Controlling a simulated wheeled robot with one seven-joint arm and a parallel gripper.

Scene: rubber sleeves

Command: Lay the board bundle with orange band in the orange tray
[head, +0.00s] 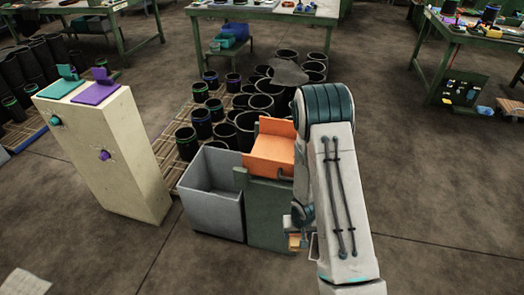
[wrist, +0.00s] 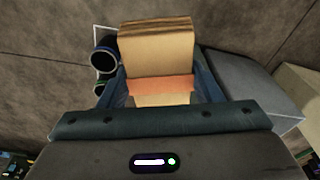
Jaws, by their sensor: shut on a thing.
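The board bundle (wrist: 157,52) is a stack of tan boards with an orange band (wrist: 160,86) around it. My gripper (wrist: 162,92) is shut on the bundle, with a dark blue finger on each side near the band. In the head view, only a small tan part of the bundle (head: 294,242) shows below my wrist, low beside the green stand. The orange tray (head: 270,152) sits on top of the green stand, above and left of my gripper. My arm hides its right side. The tray is not clearly visible in the wrist view.
A grey open bin (head: 212,190) stands left of the green stand (head: 268,212). A cream cabinet (head: 105,155) with teal and purple levers is farther left. Black sleeves (head: 245,125) crowd a pallet behind the tray. The floor in front is clear.

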